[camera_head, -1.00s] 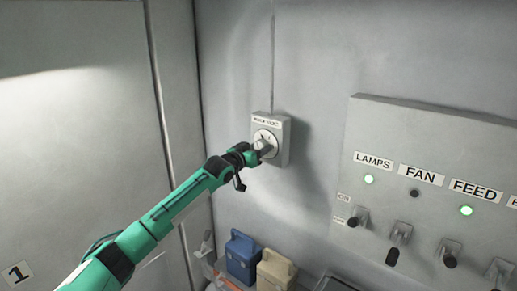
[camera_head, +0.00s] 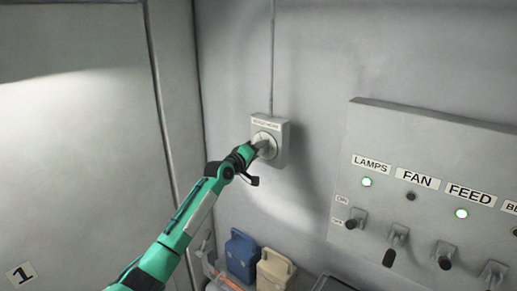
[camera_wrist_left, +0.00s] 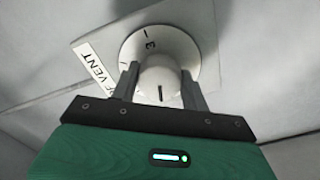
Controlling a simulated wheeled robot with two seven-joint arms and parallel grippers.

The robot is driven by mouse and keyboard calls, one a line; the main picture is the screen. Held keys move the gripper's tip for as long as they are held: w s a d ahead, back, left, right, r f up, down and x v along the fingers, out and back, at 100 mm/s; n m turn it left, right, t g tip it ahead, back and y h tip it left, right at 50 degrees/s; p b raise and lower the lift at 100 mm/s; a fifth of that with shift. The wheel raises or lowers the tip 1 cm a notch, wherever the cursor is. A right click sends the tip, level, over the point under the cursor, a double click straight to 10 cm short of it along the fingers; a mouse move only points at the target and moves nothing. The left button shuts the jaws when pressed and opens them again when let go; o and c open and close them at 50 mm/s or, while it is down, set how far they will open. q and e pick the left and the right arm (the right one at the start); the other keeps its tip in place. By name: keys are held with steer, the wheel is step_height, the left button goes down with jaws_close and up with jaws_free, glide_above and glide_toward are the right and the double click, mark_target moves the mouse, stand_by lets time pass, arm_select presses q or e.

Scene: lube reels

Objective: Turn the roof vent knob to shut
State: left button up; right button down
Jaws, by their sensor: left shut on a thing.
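The roof vent box (camera_head: 280,157) is a small grey box on the back wall with a label on top and a round white dial. In the left wrist view its label (camera_wrist_left: 97,72) reads "F VENT" in part, and the dial (camera_wrist_left: 150,42) shows a mark and a character. The knob (camera_wrist_left: 160,82) is a pale rounded piece with a dark pointer line. My left gripper (camera_wrist_left: 161,88) has its two fingers on either side of the knob, shut on it. In the head view the left gripper (camera_head: 257,150) covers part of the dial. My right gripper is not in view.
A switch panel (camera_head: 430,140) with LAMPS, FAN and FEED labels and several levers stands on the wall at right. Blue (camera_head: 241,256) and cream (camera_head: 274,270) containers sit below the box. The wall between box and panel is clear.

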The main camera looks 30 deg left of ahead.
arm_select(q)
steer(key=shift+n+p, duration=0.55)
steer(key=shift+n, duration=1.05)
steer(key=o, duration=1)
steer(key=shift+s, duration=0.1)
steer(key=s+b, duration=0.1)
steer(key=s, duration=0.3)
steer(key=s+b, duration=0.2)
steer(key=s, duration=0.3)
steer(key=s+a+b, duration=0.1)
steer(key=s+b, duration=0.1)
steer(key=s, duration=0.2)
steer(key=shift+s, duration=0.25)
